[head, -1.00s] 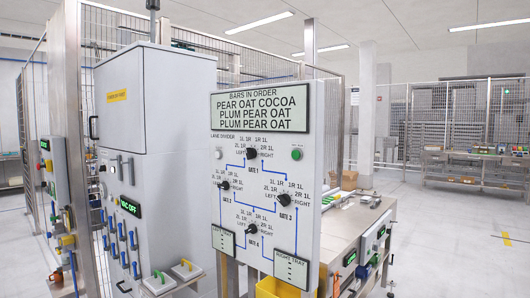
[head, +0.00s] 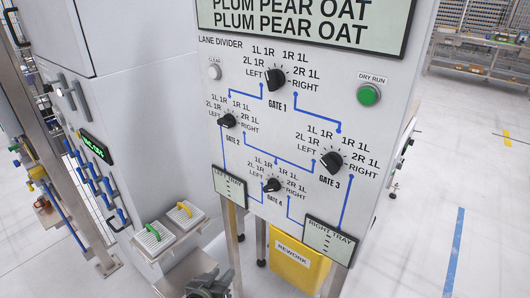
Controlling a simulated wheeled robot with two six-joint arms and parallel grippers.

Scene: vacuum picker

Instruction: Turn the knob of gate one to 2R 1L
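The gate 1 knob (head: 275,79) is a black pointer knob in the upper middle of the white lane divider panel (head: 300,122). Labels LEFT, 2L 1R, 1L 1R, 1R 1L, 2R 1L and RIGHT fan around it. I cannot tell for sure which label its pointer faces. My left gripper (head: 208,284) is a dark shape at the bottom edge, well below the panel's knobs and touching none of them. Its fingers are too small and cut off to tell open from shut. My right gripper is out of view.
Gate 2 (head: 227,121), gate 3 (head: 331,162) and gate 4 (head: 271,185) knobs sit close below. A green DRY RUN button (head: 369,95) and a CLEAR button (head: 214,72) flank gate 1. A yellow REWORK bin (head: 297,267) hangs underneath. Open floor lies to the right.

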